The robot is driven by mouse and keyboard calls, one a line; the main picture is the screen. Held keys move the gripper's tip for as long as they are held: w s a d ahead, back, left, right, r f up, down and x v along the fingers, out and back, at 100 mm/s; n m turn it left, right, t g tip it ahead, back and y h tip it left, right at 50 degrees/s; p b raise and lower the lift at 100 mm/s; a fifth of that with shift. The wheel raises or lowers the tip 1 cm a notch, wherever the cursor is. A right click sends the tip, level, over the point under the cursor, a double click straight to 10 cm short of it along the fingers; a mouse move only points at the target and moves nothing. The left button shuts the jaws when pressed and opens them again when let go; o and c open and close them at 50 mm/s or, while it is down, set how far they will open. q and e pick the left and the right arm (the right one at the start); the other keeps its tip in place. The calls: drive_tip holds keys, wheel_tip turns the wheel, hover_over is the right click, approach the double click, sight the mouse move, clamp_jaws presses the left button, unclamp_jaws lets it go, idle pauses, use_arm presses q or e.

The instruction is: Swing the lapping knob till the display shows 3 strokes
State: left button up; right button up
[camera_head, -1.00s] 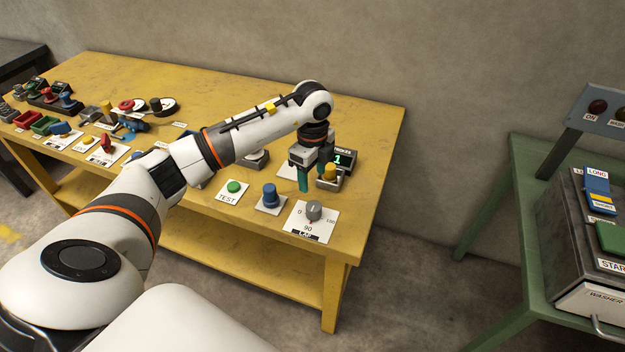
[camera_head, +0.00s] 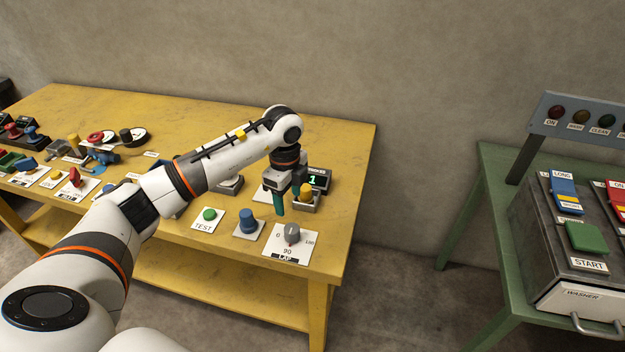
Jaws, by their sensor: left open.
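The lapping knob (camera_head: 291,234) is a grey dial on a white plate (camera_head: 272,250) marked 0, 90, 180 and LAP, at the front right of the yellow table. The display (camera_head: 318,179) is a small dark box showing a green 1, partly hidden by my left gripper. My left gripper (camera_head: 287,204) points down with teal fingers, open and empty. It is behind the knob, beside a yellow-topped part (camera_head: 306,192), and apart from the knob. My right gripper is not in view.
A blue knob (camera_head: 248,222) and a green TEST button (camera_head: 210,215) stand left of the dial. More controls fill the table's left side. A green table (camera_head: 489,158) with a washer box (camera_head: 560,255) stands right, across a floor gap.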

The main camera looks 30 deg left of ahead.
sight(292, 226)
use_arm(q)
drive_tip(key=f+m+b, duration=0.1)
drive_tip(key=f+m, duration=0.3)
drive_tip(key=m, duration=0.2)
drive_tip(key=f+m+b, duration=0.2)
drive_tip(key=f+m, duration=0.1)
drive_tip(key=m, duration=0.3)
drive_tip(key=f+m+b, duration=0.2)
drive_tip(key=f+m, duration=0.2)
drive_tip(key=m, duration=0.2)
drive_tip(key=shift+w+d+f, duration=0.2)
drive_tip(key=shift+f, duration=0.15)
drive_tip(key=shift+c, duration=0.6)
drive_tip(key=c, duration=0.9)
